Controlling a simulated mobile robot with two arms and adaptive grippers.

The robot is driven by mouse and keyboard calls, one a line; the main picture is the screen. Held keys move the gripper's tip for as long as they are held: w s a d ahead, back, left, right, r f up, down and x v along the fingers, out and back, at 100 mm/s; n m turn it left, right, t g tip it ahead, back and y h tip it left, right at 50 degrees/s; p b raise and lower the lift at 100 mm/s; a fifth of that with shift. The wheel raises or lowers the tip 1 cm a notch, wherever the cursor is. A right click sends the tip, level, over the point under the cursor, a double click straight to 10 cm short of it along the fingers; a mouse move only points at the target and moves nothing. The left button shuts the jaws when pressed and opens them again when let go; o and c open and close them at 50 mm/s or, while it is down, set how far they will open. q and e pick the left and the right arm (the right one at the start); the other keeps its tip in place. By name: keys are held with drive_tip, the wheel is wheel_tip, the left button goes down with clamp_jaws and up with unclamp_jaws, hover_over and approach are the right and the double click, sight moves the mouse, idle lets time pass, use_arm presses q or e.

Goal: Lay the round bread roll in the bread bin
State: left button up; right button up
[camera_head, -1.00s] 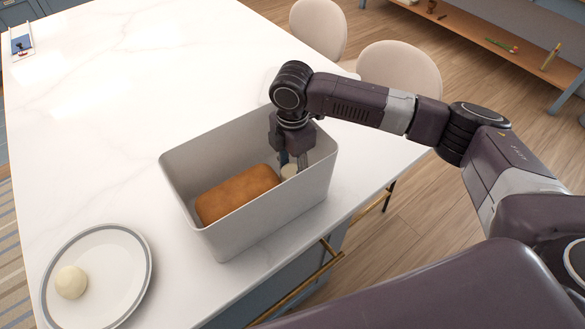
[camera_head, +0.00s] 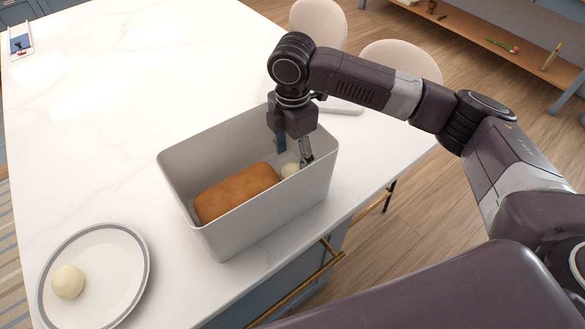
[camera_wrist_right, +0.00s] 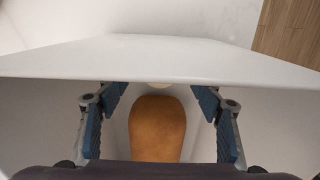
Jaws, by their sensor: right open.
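The grey bread bin (camera_head: 240,226) stands open-topped near the table's front edge. My left gripper is not in view.
A flat pale item (camera_head: 345,106) lies behind the bin. Chairs (camera_head: 400,60) stand past the table's far edge. The table's middle is clear.

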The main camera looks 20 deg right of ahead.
sight(292, 167)
wheel_tip(292, 167, up, 8)
drive_tip(key=b, duration=0.1)
drive_tip(key=shift+f, duration=0.25)
